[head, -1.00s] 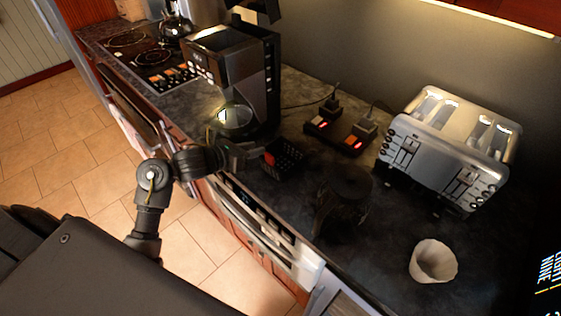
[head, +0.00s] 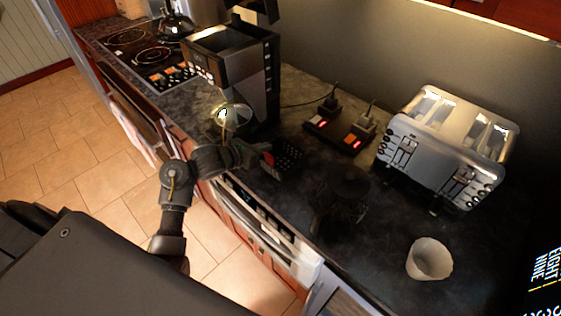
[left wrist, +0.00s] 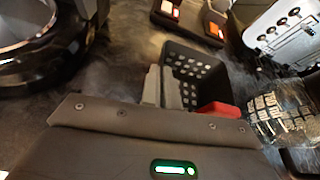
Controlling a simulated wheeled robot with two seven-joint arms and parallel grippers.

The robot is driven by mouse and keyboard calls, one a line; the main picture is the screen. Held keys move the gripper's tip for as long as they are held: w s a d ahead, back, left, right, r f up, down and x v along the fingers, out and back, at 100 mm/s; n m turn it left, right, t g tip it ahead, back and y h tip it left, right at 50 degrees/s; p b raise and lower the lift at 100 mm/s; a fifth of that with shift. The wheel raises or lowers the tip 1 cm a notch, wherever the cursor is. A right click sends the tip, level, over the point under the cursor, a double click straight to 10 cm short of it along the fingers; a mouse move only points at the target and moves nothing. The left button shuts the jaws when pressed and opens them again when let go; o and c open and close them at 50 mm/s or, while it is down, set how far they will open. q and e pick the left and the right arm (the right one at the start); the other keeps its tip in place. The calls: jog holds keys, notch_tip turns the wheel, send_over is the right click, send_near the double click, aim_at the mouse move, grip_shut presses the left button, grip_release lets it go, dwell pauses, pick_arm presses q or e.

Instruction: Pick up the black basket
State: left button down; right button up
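The black basket (head: 288,153), with rows of holes in its walls, stands on the dark counter to the right of the coffee maker. In the left wrist view the basket (left wrist: 200,72) is just beyond the fingers, with a red patch at its near side. My left gripper (left wrist: 162,87) has its two grey fingers close together at the basket's near left edge. The wall seems to run between them, so it looks shut on the rim. In the head view the left gripper (head: 250,155) reaches in from the left. My right gripper is not in view.
A coffee maker (head: 238,70) with a glass pot stands close on the left. A black block with red lights (head: 340,130) lies behind the basket. A dark object (head: 340,195), a silver toaster (head: 448,145) and a white cup (head: 429,259) are to the right.

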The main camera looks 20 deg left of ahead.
pick_arm(q)
jog(key=shift+r, duration=0.15)
jog(key=shift+r+b, duration=0.45)
jog(key=shift+r, duration=0.15)
jog(key=s+a+r+p, duration=0.2)
jog(key=s+a+r, duration=0.2)
jog(key=s+r, duration=0.7)
jog(key=shift+s+a+r, duration=0.15)
jog(key=shift+s+r, duration=0.15)
jog(key=shift+s, duration=0.85)
